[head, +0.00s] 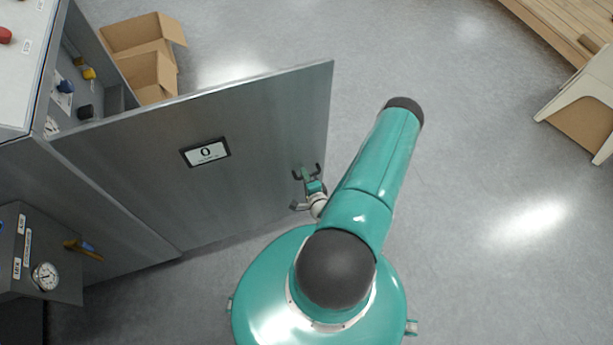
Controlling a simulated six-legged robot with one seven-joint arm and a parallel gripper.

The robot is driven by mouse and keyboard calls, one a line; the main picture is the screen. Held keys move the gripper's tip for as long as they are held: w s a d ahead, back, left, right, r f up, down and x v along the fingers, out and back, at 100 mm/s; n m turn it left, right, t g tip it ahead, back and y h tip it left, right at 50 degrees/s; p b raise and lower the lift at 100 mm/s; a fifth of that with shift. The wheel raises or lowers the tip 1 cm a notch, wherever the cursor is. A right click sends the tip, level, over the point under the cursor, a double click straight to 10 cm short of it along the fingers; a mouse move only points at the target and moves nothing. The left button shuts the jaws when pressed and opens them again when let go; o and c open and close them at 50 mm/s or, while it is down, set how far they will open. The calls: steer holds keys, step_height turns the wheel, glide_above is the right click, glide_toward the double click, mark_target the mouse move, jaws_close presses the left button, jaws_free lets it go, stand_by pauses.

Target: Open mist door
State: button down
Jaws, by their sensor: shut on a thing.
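The fingertips are small in this view.
Inside the cabinet, a blue knob (66,87) and a yellow knob (89,74) show. Open cardboard boxes (150,75) lie behind the door. A gauge box (45,265) juts out at lower left.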

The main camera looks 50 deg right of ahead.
steer(key=shift+r, duration=0.1)
stand_by(0.3)
steer(key=c, duration=1.8)
jaws_free()
steer(key=shift+s+a, duration=0.1)
steer(key=shift+s, duration=0.1)
